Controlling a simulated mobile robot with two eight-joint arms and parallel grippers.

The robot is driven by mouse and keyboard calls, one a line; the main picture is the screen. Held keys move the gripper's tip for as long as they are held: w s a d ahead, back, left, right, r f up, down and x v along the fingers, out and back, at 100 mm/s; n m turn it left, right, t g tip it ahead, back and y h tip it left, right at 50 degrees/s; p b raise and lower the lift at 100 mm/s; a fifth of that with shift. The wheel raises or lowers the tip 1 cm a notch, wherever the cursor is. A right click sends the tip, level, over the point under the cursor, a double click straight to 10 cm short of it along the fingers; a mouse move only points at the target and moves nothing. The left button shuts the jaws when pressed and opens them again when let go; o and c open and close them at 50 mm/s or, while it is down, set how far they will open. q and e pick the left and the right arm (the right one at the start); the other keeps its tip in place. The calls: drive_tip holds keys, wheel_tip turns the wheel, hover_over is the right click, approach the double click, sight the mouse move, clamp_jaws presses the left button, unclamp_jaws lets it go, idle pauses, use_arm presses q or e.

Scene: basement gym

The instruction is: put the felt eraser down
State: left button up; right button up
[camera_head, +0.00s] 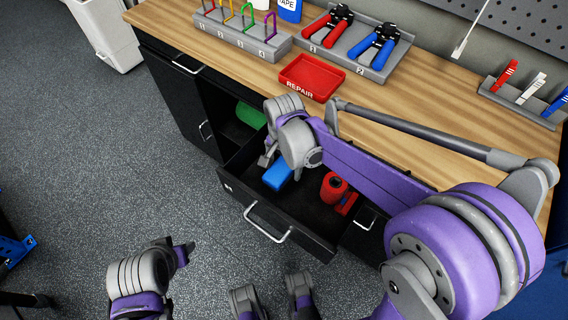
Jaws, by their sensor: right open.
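A blue block (277,176), which looks like the felt eraser, lies in the open drawer (245,199) under the workbench. My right gripper (266,159) reaches down into the drawer at the block's upper left edge. It is open, and its fingers are small and partly hidden by my own wrist and forearm. I cannot tell whether a finger touches the block. My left gripper (182,254) is low at the left, over the floor and away from the drawer. Its fingers are too unclear to show their state.
A red item (333,188) lies right of the block in the drawer. On the workbench (240,62) stand a red REPAIR tray (311,77), a tool holder (351,44) with red and blue pliers, and a hook rack (240,32).

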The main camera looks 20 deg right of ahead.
sight(284, 165)
drive_tip(key=shift+r, duration=0.3)
wheel_tip(284, 165, up, 12)
drive_tip(key=p, duration=0.2)
drive_tip(key=shift+s, duration=0.1)
drive_tip(key=s+d+r+n+t+p, duration=0.1)
drive_tip(key=s+d+n+t+p, duration=0.1)
drive_tip(key=s, duration=0.5)
drive_tip(key=s+d+r+n+t+p, duration=0.1)
drive_tip(key=s+d+n+t+p, duration=0.2)
drive_tip(key=s+n+p, duration=0.3)
drive_tip(key=shift+s+d+n, duration=0.5)
drive_tip(key=shift+s+n, duration=0.25)
drive_tip(key=shift+n, duration=0.45)
